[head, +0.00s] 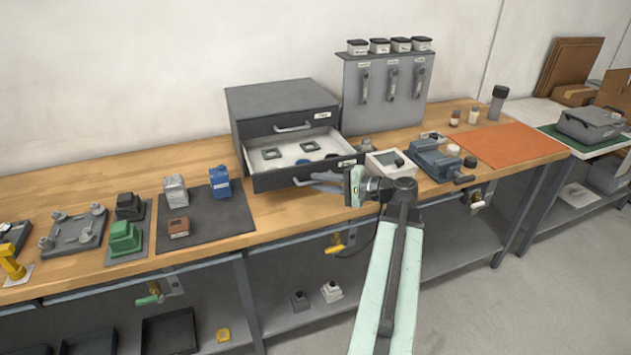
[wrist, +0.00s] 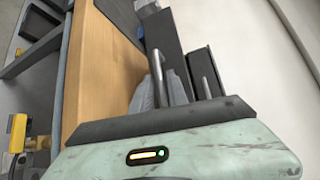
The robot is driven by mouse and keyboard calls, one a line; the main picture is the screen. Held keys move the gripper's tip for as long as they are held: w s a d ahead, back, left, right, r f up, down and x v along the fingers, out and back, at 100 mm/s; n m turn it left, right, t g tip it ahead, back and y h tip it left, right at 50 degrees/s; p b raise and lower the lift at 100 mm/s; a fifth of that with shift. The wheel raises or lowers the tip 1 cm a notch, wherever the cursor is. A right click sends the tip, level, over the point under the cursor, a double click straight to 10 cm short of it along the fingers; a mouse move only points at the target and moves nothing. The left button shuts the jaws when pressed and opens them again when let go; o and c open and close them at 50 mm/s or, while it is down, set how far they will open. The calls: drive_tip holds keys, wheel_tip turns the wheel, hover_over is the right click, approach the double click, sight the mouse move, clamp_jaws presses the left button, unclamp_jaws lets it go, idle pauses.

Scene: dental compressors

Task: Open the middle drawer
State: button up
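The dark grey drawer cabinet (head: 270,98) stands on the wooden bench in the head view. Its top drawer is closed, with a silver handle (head: 292,127). The drawer below it (head: 280,181) is pulled out, showing a pale tray with dark square pieces and blue round items. Any drawer under it is hidden. My gripper (head: 322,180) is at the front of this open drawer. In the wrist view, its grey fingers (wrist: 160,92) lie on both sides of the open drawer's silver handle (wrist: 157,68) and appear closed on it. The top drawer's handle (wrist: 206,86) stands apart to the right.
A white box (head: 388,163) and a grey vise-like device (head: 436,160) stand right of the open drawer. A dark mat (head: 215,222) with small blocks lies to its left. A grey panel (head: 350,90) with handles stands behind. An orange mat (head: 510,145) lies clear at right.

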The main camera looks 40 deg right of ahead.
drive_tip(key=f+v, duration=0.1)
drive_tip(key=v, duration=0.5)
drive_tip(key=shift+r+p, duration=0.35)
drive_tip(key=shift+r, duration=0.15)
